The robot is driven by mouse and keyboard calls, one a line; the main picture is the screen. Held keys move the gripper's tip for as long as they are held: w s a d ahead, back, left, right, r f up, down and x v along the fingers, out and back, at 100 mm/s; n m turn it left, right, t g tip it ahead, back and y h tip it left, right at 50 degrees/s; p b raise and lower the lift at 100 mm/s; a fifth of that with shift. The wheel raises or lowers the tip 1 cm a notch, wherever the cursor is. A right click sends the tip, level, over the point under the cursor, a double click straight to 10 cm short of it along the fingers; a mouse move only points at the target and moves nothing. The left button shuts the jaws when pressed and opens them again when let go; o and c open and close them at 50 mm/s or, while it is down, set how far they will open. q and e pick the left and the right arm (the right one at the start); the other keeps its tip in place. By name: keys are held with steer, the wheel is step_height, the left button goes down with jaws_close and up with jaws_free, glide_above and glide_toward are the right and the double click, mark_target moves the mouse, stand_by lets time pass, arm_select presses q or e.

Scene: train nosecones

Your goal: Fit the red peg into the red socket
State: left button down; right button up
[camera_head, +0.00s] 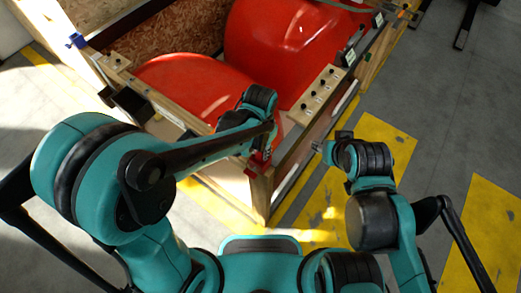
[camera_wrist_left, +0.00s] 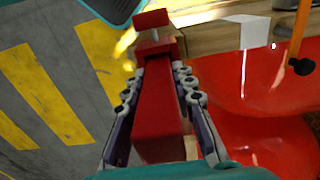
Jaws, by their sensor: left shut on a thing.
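My left gripper (camera_wrist_left: 160,85) is shut on a long red block-like piece, which I take for the red peg (camera_wrist_left: 158,120), with a smaller red crosspiece (camera_wrist_left: 151,19) past its far end. In the head view the left gripper (camera_head: 261,146) is at the near corner of the wooden crate, mostly hidden by my arm, with red (camera_head: 262,160) showing below it. I cannot tell whether the peg touches the crate. I cannot make out a red socket. My right gripper (camera_head: 326,150) is small and right of the crate; its jaws are unclear.
The wooden crate (camera_head: 262,195) holds large red nosecones (camera_head: 285,35). A board with several black knobs (camera_head: 318,92) lies on its right rail. A blue clamp-like piece (camera_head: 77,40) sits at its far left corner. Grey floor with yellow markings (camera_head: 370,140) is open at right.

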arm_select(q)
steer(key=shift+f+b, duration=0.6)
steer(key=shift+b, duration=0.05)
steer(key=c, duration=1.3)
jaws_free()
steer(key=shift+o, duration=0.2)
steer(key=shift+r, duration=0.15)
steer(key=shift+r+p, duration=0.35)
steer(key=shift+p, duration=0.15)
step_height(320, 180, up, 12)
steer(key=p, duration=0.3)
steer(key=shift+r, duration=0.15)
steer(key=s+a+r+n+t, duration=0.1)
steer(key=s+a+n+t, duration=0.1)
steer(key=a, duration=0.7)
steer(key=s+a+r+n+t, duration=0.2)
steer(key=a+n+t, duration=0.3)
steer(key=a, duration=0.4)
steer(key=shift+s+r, duration=0.15)
steer(key=shift+s, duration=0.45)
